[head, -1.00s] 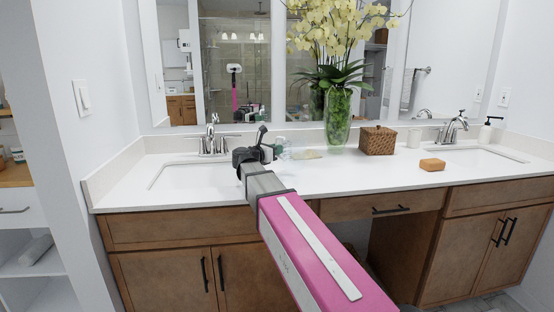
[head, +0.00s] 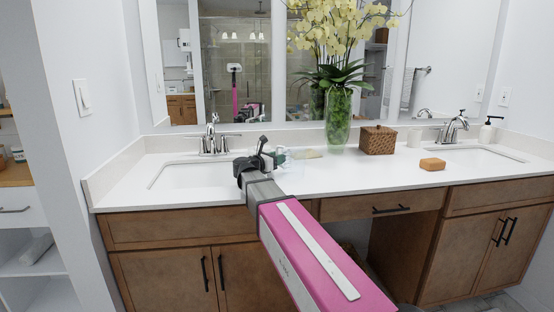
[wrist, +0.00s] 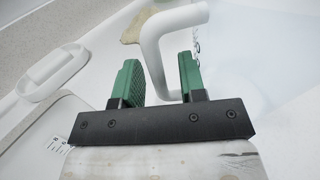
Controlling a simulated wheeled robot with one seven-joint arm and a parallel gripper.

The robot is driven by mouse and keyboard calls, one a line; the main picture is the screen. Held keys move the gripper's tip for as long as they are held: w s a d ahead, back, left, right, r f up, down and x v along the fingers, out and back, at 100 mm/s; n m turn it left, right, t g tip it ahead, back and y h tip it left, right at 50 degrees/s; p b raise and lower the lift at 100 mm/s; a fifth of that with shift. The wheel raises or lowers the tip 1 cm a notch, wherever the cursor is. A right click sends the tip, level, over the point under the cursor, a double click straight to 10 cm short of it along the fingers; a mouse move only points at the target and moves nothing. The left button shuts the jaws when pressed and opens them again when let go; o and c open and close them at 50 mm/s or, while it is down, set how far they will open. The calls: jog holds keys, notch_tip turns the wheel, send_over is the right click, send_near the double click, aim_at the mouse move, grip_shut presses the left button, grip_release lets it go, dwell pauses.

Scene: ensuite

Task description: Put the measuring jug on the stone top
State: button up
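The measuring jug (head: 281,155) is a clear, pale vessel on the white stone top (head: 340,178), just beyond my gripper (head: 268,157) and partly hidden by it. In the wrist view, the jug's thick white curved handle (wrist: 152,50) runs down between the green fingertips of my gripper (wrist: 160,80). The fingers are apart, with a gap visible beside the handle, so my gripper looks open around it. The jug's clear body is faint at the right of the wrist view, and its base is hard to make out.
A glass vase of yellow orchids (head: 338,118), a woven box (head: 378,140) and an orange-brown block (head: 432,164) stand to the right. A sink with a faucet (head: 213,138) lies left; another sink (head: 472,157) is at far right. The counter's front middle is clear.

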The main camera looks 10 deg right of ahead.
jog(key=shift+r, duration=0.15)
jog(key=v, duration=1.2)
jog(key=shift+c, duration=0.3)
dwell(0.6)
